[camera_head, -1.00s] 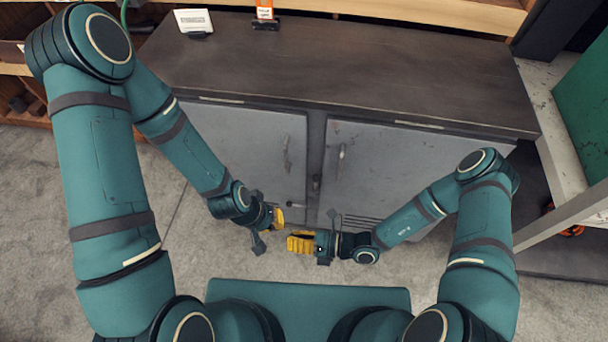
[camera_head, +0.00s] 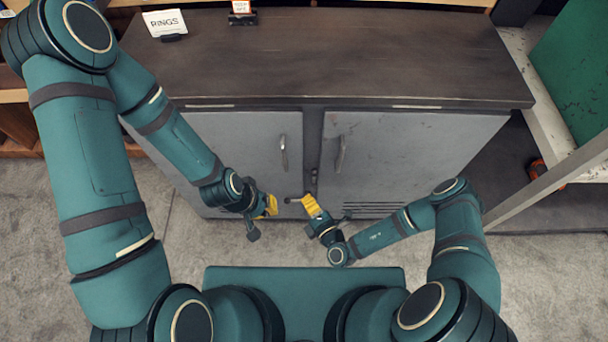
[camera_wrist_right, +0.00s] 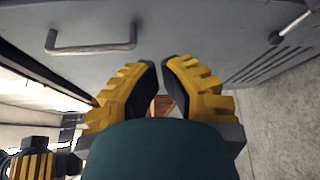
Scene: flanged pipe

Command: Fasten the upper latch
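The upper latch (camera_head: 314,176) is a small dark piece on the strip between the two grey cabinet doors. A lower latch (camera_head: 292,200) sits below it, partly hidden by my right gripper. My right gripper (camera_head: 307,200) points up and left, just below the upper latch and apart from it. In the right wrist view its yellow, dark-padded fingers (camera_wrist_right: 160,68) are close together with a narrow gap, holding nothing visible. My left gripper (camera_head: 272,205) is left of the right one, before the left door; its finger gap is hidden.
Bar handles stand out on the left door (camera_head: 284,153) and right door (camera_head: 341,155). A metal rack frame (camera_head: 545,185) stands right. Grey floor is clear in front of the cabinet.

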